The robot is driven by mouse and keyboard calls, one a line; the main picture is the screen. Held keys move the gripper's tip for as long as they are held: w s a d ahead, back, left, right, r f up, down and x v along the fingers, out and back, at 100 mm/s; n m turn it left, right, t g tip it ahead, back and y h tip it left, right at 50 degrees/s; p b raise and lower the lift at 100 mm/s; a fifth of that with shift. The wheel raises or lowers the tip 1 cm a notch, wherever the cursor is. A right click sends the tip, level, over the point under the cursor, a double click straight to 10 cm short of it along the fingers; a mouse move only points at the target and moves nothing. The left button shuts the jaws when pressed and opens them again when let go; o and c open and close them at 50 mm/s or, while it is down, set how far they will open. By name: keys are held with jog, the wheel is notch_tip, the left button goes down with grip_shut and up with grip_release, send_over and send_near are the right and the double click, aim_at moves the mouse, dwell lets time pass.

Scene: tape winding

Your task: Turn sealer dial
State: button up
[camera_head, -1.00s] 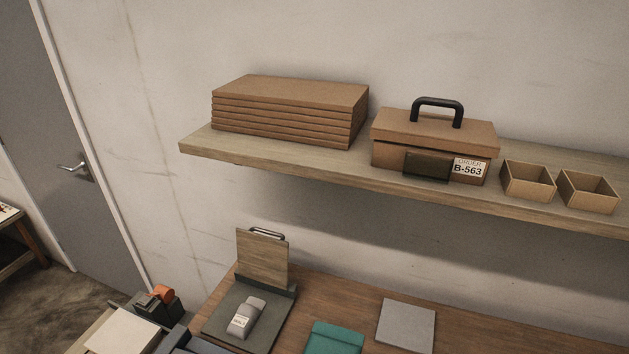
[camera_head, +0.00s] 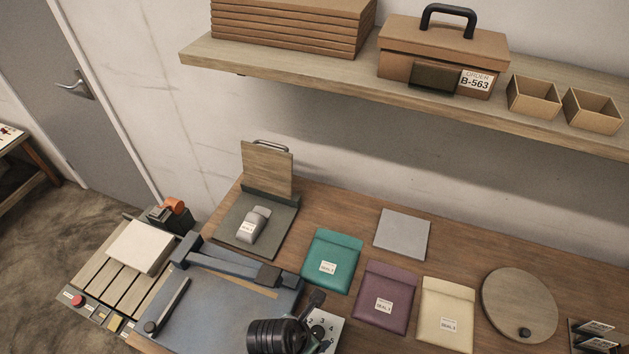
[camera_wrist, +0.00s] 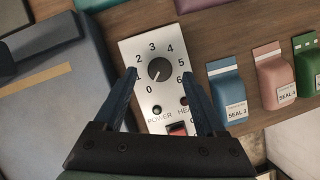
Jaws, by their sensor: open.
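The sealer dial is a dark round knob (camera_wrist: 160,69) on a white panel (camera_wrist: 146,50) numbered 0 to 6, in the wrist view. I cannot clearly tell which number the knob points to. My gripper (camera_wrist: 159,74) is open, its two blue fingers apart on the left and right of the knob. Whether they touch the panel is unclear. In the head view the panel (camera_head: 328,327) shows at the bottom, partly hidden by my dark arm. The blue-grey sealer bed (camera_head: 215,315) lies left of it.
A red switch (camera_wrist: 178,129) sits low on the panel. Teal (camera_head: 332,260), purple (camera_head: 385,296) and cream (camera_head: 446,312) pouches lie on the table. A shelf (camera_head: 300,84) hangs above.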

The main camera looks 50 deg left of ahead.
jog(key=shift+x, duration=0.8)
grip_shut()
